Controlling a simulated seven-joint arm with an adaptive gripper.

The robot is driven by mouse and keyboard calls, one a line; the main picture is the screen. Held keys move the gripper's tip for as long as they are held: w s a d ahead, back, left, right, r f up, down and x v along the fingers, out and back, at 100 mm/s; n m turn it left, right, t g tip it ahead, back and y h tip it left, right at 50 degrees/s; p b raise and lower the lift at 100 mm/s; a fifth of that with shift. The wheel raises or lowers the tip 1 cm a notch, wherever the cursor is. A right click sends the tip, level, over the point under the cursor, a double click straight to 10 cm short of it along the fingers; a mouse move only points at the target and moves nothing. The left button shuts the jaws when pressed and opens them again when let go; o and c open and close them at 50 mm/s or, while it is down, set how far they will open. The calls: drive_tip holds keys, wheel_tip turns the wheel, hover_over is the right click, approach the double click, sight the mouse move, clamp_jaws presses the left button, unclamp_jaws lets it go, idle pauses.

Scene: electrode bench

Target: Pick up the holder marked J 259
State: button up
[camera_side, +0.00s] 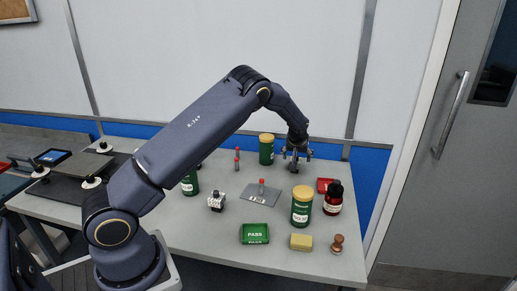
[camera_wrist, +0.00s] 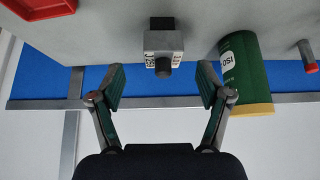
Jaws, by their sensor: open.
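In the wrist view, a small pale block-shaped holder (camera_wrist: 163,42) with a dark knob lies ahead of the gap between my gripper's fingers (camera_wrist: 160,78). Its label is too small to read surely. My gripper is open, empty and apart from the holder. In the side view my gripper (camera_side: 296,160) hangs at the far side of the table and largely hides the spot around that holder. A second pale holder (camera_side: 216,201) with a dark knob stands left of the grey plate; its marking is unreadable.
Close by are a green yellow-lidded can (camera_side: 266,149) and a red tray (camera_side: 325,185).

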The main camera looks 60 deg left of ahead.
drive_tip(key=x, duration=0.5)
drive_tip(key=shift+a+f, duration=0.2)
drive_tip(key=shift+c, duration=0.2)
drive_tip(key=shift+r, duration=0.1)
clamp_jaws()
